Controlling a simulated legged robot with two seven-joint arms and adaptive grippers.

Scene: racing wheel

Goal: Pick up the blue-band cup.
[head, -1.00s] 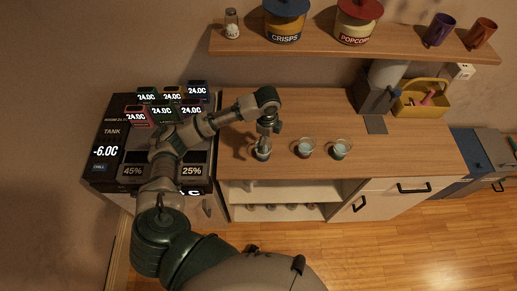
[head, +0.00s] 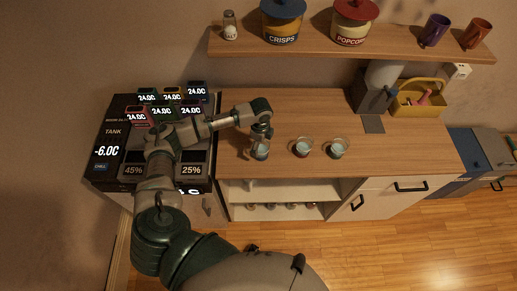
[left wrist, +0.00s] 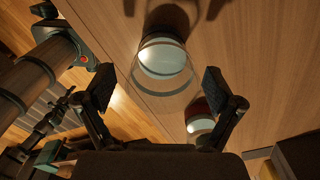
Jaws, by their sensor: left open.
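Three clear cups with pale blue contents stand in a row on the wooden counter: a left cup (head: 261,153), a middle cup (head: 302,147) and a right cup (head: 339,149). Their band colours are too small to tell in the head view. My left gripper (head: 261,137) is at the left cup, partly covering it. In the left wrist view, the open left gripper (left wrist: 162,95) has a clear cup (left wrist: 163,62) ahead between its fingers, with no visible grip on it. Another cup with a dark red band (left wrist: 200,120) shows near the right finger. My right gripper is not in view.
The shelf (head: 370,45) above holds a salt shaker, crisps and popcorn jars and two mugs. A yellow caddy (head: 418,105) and a grey appliance (head: 372,97) stand at the counter's back right. A black panel unit (head: 125,160) stands left.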

